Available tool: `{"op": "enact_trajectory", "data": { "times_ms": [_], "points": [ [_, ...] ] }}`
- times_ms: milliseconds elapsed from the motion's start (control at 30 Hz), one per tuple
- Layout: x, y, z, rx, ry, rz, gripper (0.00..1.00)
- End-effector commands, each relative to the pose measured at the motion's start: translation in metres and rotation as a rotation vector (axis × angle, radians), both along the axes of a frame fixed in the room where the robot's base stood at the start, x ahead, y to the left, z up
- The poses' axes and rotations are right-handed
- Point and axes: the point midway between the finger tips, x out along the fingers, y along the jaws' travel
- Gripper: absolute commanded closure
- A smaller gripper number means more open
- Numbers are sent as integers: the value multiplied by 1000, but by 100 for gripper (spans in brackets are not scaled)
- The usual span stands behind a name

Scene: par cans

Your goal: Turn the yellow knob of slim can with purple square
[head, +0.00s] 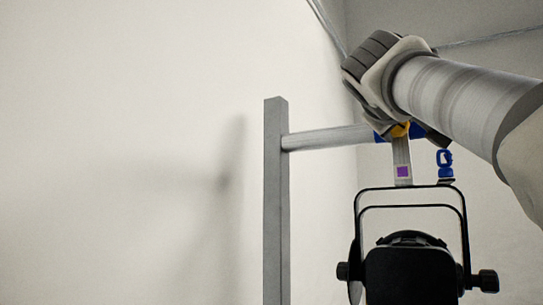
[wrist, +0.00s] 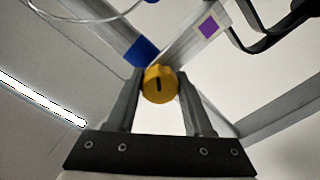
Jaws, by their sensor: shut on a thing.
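The yellow knob (wrist: 160,84) sits between the two fingertips of my gripper (wrist: 160,88) in the wrist view, and the fingers are shut on it. A dark slot mark shows on its face. In the head view only a small part of the knob (head: 400,130) shows beneath my gripper (head: 408,128). The purple square (head: 402,172) is on the grey hanger strip below the knob; it also shows in the wrist view (wrist: 208,27). The black can (head: 410,272) hangs below in its black yoke (head: 412,190).
A grey post (head: 276,200) with a horizontal bar (head: 325,138) stands left of the can. A blue clip (head: 445,162) hangs right of the strip. A thin cable runs along the wall at upper right. The left side by the pale wall is free.

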Motion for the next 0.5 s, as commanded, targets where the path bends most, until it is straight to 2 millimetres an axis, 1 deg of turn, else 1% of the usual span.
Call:
{"op": "enact_trajectory", "data": {
  "times_ms": [500],
  "points": [
    [1, 1, -3, 407, -274, 1, 100]
  ]
}}
